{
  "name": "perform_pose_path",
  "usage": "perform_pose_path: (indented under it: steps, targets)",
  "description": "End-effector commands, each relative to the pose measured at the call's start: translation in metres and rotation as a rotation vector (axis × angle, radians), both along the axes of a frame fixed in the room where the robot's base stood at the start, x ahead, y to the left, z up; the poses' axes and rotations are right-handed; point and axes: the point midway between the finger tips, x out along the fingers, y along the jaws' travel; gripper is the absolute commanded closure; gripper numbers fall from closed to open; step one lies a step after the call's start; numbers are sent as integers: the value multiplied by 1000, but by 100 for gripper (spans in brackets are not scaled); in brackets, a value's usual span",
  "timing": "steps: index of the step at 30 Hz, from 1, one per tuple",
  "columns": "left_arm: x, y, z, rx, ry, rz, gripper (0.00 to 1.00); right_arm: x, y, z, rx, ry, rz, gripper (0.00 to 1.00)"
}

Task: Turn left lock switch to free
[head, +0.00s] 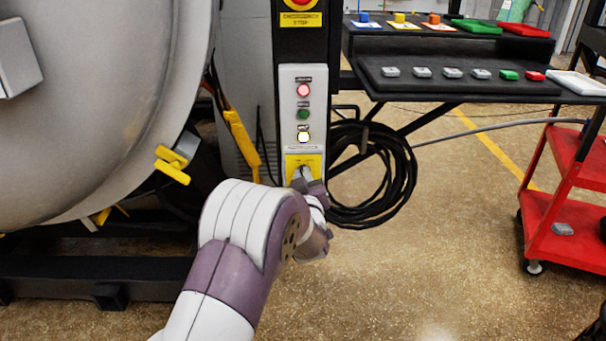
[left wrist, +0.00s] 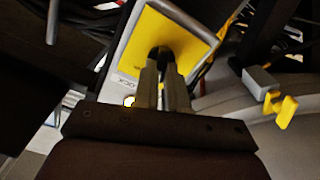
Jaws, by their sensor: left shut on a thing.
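The left lock switch is a dark knob (left wrist: 160,56) on a yellow plate (head: 314,163) at the bottom of the light control panel (head: 292,97). My left gripper (head: 303,177) is at the yellow plate in the head view. In the left wrist view its two fingers (left wrist: 162,75) are shut on the dark knob, one on each side. The fingers hide much of the knob, so I cannot tell its angle. My right gripper is not in view.
A coiled black cable (head: 402,185) hangs right of the panel. The large grey furnace door (head: 110,90) with a yellow handle (head: 172,165) is at left. A black shelf (head: 450,88) and red cart (head: 560,205) stand at right.

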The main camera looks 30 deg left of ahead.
Motion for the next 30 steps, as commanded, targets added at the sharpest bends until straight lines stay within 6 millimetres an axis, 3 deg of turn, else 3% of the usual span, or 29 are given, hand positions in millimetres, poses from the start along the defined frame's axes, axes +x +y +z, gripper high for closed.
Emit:
perform_pose_path:
  steps: [15,30]
  targets:
    - [1,-3,2,404,255,-3,100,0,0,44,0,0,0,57]
    - [2,-4,-1,691,431,-2,100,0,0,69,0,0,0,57]
